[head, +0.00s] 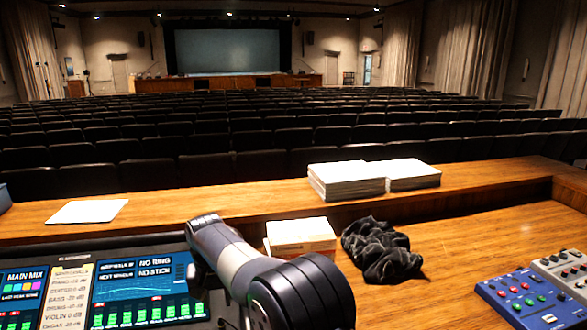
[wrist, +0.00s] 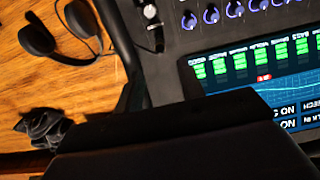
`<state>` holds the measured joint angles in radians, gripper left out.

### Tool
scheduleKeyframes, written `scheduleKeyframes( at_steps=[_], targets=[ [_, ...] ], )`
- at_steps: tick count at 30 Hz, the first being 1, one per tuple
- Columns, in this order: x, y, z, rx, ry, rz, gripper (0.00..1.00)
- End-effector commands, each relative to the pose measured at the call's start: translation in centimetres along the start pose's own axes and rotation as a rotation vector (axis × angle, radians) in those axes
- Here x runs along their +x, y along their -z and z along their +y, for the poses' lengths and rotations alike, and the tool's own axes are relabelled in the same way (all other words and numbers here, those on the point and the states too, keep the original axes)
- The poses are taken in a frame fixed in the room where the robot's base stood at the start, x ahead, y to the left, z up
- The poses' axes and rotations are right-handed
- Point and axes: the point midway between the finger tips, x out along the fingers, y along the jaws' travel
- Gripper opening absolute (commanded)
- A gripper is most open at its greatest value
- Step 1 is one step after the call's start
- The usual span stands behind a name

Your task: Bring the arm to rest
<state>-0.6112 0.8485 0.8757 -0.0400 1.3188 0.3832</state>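My arm (head: 240,262) is folded low over the mixing desk in the head view, and its dark rounded joint covers part of the desk. My gripper's fingertips do not show in the head view. In the wrist view a broad dark shape (wrist: 180,140), which seems to be part of my gripper, fills the lower middle. No separate fingers can be made out, and nothing held is visible. The mixing desk (head: 78,260) lies at the lower left with lit screens. Its screen (wrist: 262,68) and knobs also show in the wrist view.
Paper stacks (head: 345,182) and a white sheet (head: 87,212) rest on the ledge. Effects pedals (head: 527,298) stand at lower right. Headphones (wrist: 62,35) lie on the wood.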

Motion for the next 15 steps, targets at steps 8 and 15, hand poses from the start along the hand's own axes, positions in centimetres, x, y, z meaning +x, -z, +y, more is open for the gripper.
scheduleKeyframes(
  at_steps=[8, 15],
  targets=[
    [-1.5, -0.9, 0.6, 0.000, 0.000, -0.001, 0.37],
    [-1.5, -1.3, 0.9, 0.000, 0.000, -0.001, 0.37]
  ],
)
